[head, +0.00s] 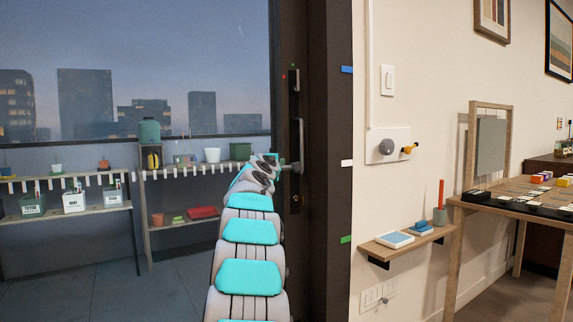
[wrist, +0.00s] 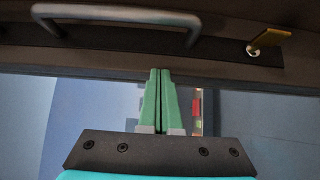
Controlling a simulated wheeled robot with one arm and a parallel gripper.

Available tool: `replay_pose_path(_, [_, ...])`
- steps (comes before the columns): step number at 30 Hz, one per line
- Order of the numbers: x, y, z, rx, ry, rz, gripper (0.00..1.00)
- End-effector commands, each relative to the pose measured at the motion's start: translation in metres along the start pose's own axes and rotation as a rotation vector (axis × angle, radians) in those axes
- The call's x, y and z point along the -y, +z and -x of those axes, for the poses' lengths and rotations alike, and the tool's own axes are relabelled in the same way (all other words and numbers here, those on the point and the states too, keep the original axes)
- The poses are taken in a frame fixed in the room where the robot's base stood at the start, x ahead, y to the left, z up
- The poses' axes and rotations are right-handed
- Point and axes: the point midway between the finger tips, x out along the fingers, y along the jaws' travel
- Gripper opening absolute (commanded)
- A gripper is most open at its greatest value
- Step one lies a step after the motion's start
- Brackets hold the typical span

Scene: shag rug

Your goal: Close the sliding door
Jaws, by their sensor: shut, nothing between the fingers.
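The sliding door is a large glass pane (head: 170,45) with a dark upright frame (head: 290,45) at its right edge. A metal pull handle (head: 297,140) is on that frame; it also shows along the top of the wrist view (wrist: 120,13). A brass key or latch (wrist: 270,38) sits beside the handle. My gripper (head: 292,166) is by the door frame near the handle's lower end. Its green fingers (wrist: 160,75) are together and empty, with tips at the frame's edge. I cannot tell whether they touch it, nor whether a gap separates door and jamb.
A dark jamb (head: 332,120) with coloured tape marks stands right of the door. The wall beyond carries a knob panel (head: 388,145) and a small shelf (head: 410,240). A wooden table (head: 500,200) is at right. Plant shelves (head: 190,170) show through the glass.

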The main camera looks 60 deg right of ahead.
Motion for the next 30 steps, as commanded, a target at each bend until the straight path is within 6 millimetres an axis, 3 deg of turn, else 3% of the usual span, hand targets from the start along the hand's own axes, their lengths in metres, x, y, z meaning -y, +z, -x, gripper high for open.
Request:
replay_pose_path(6, [-0.001, -0.002, 0.002, -0.002, 0.003, -0.002, 0.00])
replay_pose_path(11, [0.000, -0.023, 0.014, -0.004, 0.003, 0.000, 0.00])
replay_pose_path(14, [0.000, -0.037, 0.026, -0.005, 0.001, -0.001, 0.00])
replay_pose_path(30, [-0.001, -0.033, 0.100, -0.002, 0.001, 0.000, 0.00])
